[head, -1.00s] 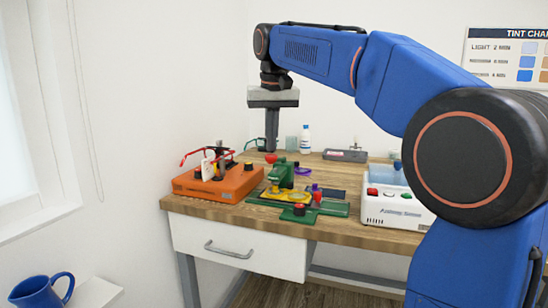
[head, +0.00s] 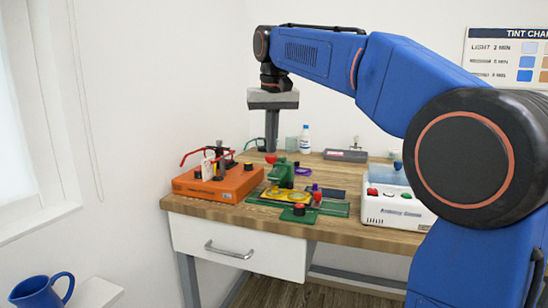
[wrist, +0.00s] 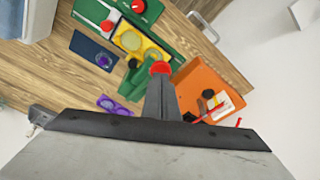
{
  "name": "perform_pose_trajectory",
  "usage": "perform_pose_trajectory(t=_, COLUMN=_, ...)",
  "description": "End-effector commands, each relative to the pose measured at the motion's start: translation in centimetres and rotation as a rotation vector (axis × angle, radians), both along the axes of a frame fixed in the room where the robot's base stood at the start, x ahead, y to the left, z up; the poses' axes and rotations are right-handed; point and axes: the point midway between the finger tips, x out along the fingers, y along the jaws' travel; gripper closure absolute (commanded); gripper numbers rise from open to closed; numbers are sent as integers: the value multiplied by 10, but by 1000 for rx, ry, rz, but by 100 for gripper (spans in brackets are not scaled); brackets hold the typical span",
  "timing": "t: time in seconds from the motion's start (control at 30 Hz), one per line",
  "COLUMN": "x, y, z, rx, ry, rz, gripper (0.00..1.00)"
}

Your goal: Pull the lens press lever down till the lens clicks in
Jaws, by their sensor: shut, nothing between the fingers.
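The green lens press (head: 281,177) stands on the workbench, and its lever ends in a red ball knob (head: 270,158). The knob also shows in the wrist view (wrist: 160,68), just beyond my fingertips. A yellow frame (head: 290,195) with round openings lies on the press's green base (head: 335,209); it also shows in the wrist view (wrist: 131,40). My gripper (head: 271,149) is shut and empty, pointing down, with its tips right at or just above the knob. I cannot tell whether they touch it. My fingers hide part of the lever in the wrist view.
An orange box (head: 225,187) with red-armed glasses stands left of the press. A white machine (head: 395,211) stands to the right. Purple glasses (wrist: 120,108) and a dark blue tray (wrist: 88,45) lie near the press. A white bottle (head: 305,140) stands behind.

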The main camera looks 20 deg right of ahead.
Motion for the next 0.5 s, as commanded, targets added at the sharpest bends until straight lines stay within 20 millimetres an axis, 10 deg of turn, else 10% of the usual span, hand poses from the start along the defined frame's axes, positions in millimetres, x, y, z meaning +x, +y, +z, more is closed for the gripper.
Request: perform_pose_trajectory(t=0.5, x=0, y=0, z=-8, rx=0, ry=1, rz=0, gripper=100)
